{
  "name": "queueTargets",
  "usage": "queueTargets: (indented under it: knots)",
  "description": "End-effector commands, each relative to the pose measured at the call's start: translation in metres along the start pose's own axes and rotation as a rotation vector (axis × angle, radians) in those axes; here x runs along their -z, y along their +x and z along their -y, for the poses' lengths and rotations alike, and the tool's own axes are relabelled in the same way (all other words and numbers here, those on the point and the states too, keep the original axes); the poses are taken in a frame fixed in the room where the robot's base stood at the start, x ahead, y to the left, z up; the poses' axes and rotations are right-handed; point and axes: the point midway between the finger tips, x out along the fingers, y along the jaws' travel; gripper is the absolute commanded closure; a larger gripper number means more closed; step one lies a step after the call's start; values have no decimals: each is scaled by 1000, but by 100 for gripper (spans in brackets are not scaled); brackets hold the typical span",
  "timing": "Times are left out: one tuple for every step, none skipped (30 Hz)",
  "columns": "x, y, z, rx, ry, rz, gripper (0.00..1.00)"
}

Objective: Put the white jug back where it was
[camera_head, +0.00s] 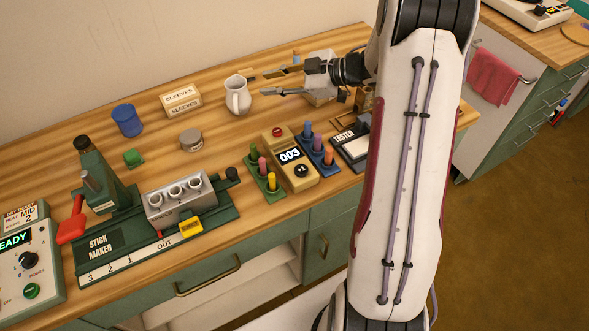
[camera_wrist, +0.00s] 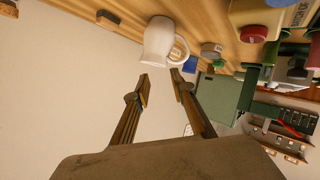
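The white jug (camera_head: 238,96) stands upright on the wooden table, near the back and left of my gripper (camera_head: 253,84) in the head view. My gripper reaches in from the right with its fingers spread, pointing toward the jug. In the wrist view the scene is upside down; the jug (camera_wrist: 157,42), with its handle, lies just beyond the tips of my gripper (camera_wrist: 160,76). The two fingers are apart with nothing between them. I cannot tell exactly how far the tips are from the jug.
A sleeves box (camera_head: 180,99), a round grey tin (camera_head: 191,140) and a blue cup (camera_head: 127,120) stand left of the jug. The stick maker (camera_head: 150,225) fills the front left. Bare table surrounds the jug.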

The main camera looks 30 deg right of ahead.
Motion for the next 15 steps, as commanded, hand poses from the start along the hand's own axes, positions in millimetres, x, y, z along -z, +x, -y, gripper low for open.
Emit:
queueTargets:
  knots:
    - [10,0,-9,-34,-14,22,76]
    - [14,0,-15,-57,-18,38,76]
    - [20,0,-23,-88,-24,59,76]
    - [25,-2,-28,-112,-28,75,76]
    - [29,-2,-33,-135,-30,91,76]
    - [35,-4,-40,-165,-34,110,76]
    - [40,-6,-45,-189,-35,126,76]
    - [44,-8,-50,-211,-36,141,76]
    - [50,-10,-55,-241,-37,160,76]
    - [54,-12,-59,-262,-36,174,76]
    - [59,-15,-63,-285,-35,188,76]
    - [65,-18,-67,-314,-31,206,76]
    - [69,-21,-70,-334,-29,220,76]
    - [74,-24,-73,-355,-27,233,76]
    - [80,-29,-76,-382,-21,251,76]
